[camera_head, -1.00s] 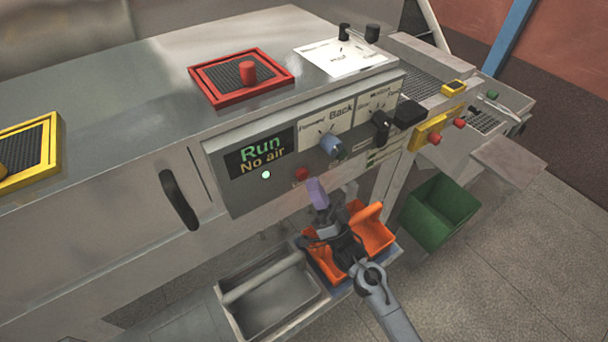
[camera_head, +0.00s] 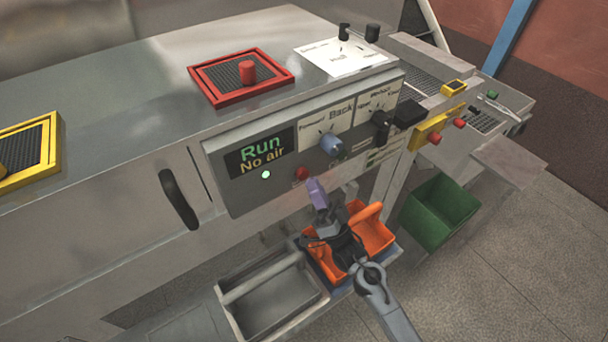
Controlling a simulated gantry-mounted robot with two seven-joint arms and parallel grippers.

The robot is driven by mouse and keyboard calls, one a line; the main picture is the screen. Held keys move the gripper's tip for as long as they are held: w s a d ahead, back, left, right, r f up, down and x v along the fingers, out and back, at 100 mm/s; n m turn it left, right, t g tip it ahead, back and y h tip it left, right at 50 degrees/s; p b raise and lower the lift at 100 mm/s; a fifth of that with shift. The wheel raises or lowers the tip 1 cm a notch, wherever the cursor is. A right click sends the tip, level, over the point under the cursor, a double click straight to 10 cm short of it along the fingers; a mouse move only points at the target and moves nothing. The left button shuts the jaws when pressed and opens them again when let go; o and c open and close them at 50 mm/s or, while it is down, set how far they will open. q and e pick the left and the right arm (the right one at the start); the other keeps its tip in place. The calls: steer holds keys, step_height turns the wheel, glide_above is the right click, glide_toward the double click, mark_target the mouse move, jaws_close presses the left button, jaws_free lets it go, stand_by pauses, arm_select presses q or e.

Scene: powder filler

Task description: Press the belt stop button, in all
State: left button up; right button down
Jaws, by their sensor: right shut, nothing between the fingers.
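A small red button (camera_head: 301,174) sits on the panel below and right of the display. The frames do not show a label naming it the belt stop button. My right gripper (camera_head: 313,184) is shut and empty, its purple fingertips just below and right of that red button. I cannot tell whether they touch it. Two more red buttons (camera_head: 435,138) (camera_head: 460,123) are on a yellow box further right. My left gripper is not in view.
A blue knob (camera_head: 331,145) and a black knob (camera_head: 381,125) are right of the red button. An orange bin (camera_head: 376,236), a grey tray (camera_head: 268,302) and a green bin (camera_head: 440,212) stand below. A red-framed plate (camera_head: 211,88) is on top.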

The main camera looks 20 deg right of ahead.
steer(key=shift+w, duration=0.1)
steer(key=shift+w+a, duration=0.15)
steer(key=shift+w, duration=0.1)
stand_by(0.5)
steer(key=shift+w+a+b, duration=0.1)
steer(key=shift+w+b, duration=0.35)
steer(key=shift+b, duration=0.05)
steer(key=shift+s, duration=0.1)
stand_by(0.6)
steer(key=shift+s+d+p, duration=0.25)
steer(key=shift+s+p, duration=0.35)
steer(key=shift+s, duration=0.2)
steer(key=shift+s, duration=0.1)
